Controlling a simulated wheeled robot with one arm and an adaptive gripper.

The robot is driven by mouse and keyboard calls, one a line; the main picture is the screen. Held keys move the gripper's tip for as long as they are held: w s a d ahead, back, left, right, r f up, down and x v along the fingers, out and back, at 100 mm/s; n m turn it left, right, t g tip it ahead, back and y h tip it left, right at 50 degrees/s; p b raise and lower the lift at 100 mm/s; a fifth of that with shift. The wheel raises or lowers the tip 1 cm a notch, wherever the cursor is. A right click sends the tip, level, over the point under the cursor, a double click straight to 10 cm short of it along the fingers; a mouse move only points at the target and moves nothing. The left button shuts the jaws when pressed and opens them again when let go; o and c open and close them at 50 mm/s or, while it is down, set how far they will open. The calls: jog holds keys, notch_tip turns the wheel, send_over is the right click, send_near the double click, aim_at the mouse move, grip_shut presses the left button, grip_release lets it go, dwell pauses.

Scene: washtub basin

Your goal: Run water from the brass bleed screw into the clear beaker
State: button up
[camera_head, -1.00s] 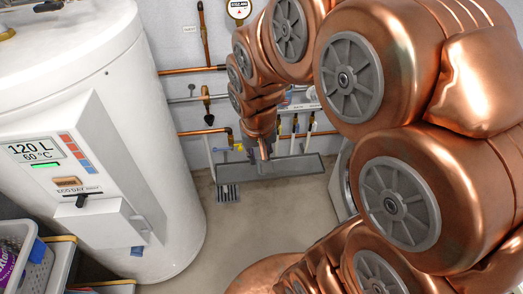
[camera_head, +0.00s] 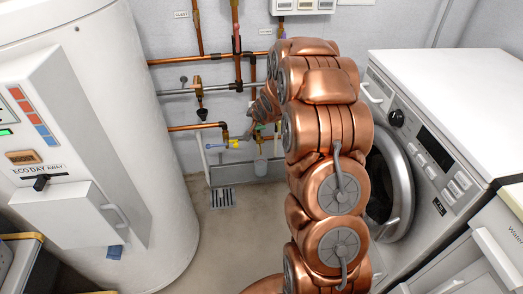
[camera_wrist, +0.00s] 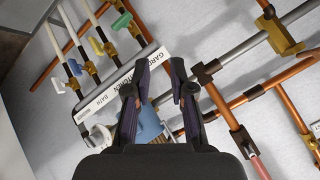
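My gripper (camera_wrist: 154,80) shows in the wrist view with its two dark fingers apart and no object held between the tips. Behind and below the fingertips is a blue part (camera_wrist: 149,122), partly covered by the left finger. Brass fittings sit on the wall pipes, one at the upper right of the wrist view (camera_wrist: 279,36); I cannot tell which piece is the bleed screw. In the head view my arm hides most of the gripper near the wall pipes.
Several coloured valves line a labelled strip (camera_wrist: 122,82). A white tank (camera_head: 95,110) stands left and a washing machine (camera_head: 440,150) with its round door ajar stands right. A floor drain (camera_head: 222,198) lies below the pipes; the floor around it is clear.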

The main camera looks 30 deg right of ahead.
jog(key=w+d+f+m+t+b, duration=0.2)
jog(key=w+d+f+b, duration=0.15)
jog(key=f, duration=0.45)
jog(key=w+d+f+m+t+b, duration=0.1)
jog(key=w+d+f+t+b, duration=0.2)
jog(key=f, duration=0.5)
jog(key=m+t+y+b, duration=0.2)
jog(key=m+t+b, duration=0.15)
jog(key=b, duration=0.35)
send_near(261, 143)
jog(key=w, duration=0.2)
jog(key=shift+m, duration=0.35)
jog(key=shift+w+d+b, duration=0.1)
jog(key=shift+w+b, duration=0.75)
jog(key=shift+w, duration=3.1)
grip_shut()
